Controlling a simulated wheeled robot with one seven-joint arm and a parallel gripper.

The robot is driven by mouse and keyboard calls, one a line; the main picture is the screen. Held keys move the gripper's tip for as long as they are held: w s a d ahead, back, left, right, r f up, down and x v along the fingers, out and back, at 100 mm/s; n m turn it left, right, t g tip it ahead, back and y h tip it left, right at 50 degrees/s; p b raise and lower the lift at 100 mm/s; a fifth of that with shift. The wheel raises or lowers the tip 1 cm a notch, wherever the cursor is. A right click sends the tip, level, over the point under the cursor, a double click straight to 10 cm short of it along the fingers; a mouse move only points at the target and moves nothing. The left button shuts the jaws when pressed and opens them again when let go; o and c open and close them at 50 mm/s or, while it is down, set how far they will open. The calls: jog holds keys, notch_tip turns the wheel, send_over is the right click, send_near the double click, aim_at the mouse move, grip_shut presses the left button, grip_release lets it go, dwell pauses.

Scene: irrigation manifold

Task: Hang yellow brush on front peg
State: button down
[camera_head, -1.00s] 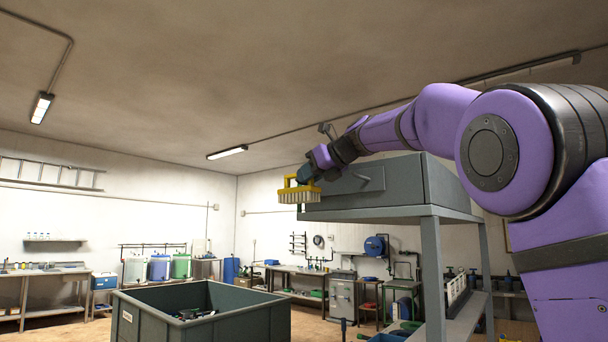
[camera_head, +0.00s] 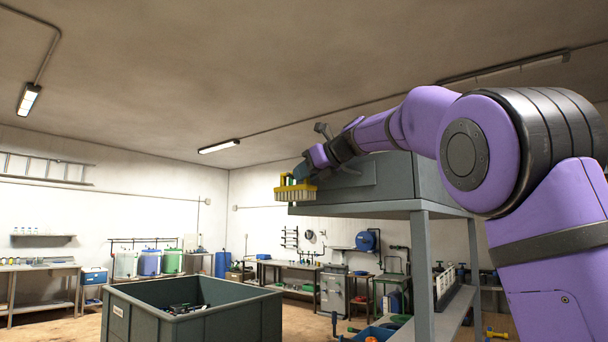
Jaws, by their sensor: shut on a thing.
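The yellow brush (camera_head: 296,190) has a yellow handle and back with pale bristles pointing down. My gripper (camera_head: 303,174) is shut on its handle and holds it in the air. The brush is just in front of the left end of a grey box-like cabinet on a tall stand. The arm partly hides the fingers. I cannot make out the front peg.
The grey cabinet (camera_head: 400,185) on its stand lies close under my arm. A large grey bin (camera_head: 240,318) with small dark items stands at the lower left. Benches with tanks and a blue reel (camera_head: 366,241) line the far walls. Open air lies left of the brush.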

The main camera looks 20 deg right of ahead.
jog(key=c, duration=1)
grip_release()
jog(key=v, duration=1)
jog(key=shift+s+d+r, duration=0.1)
jog(key=shift+s+d, duration=0.05)
jog(key=shift+s, duration=0.15)
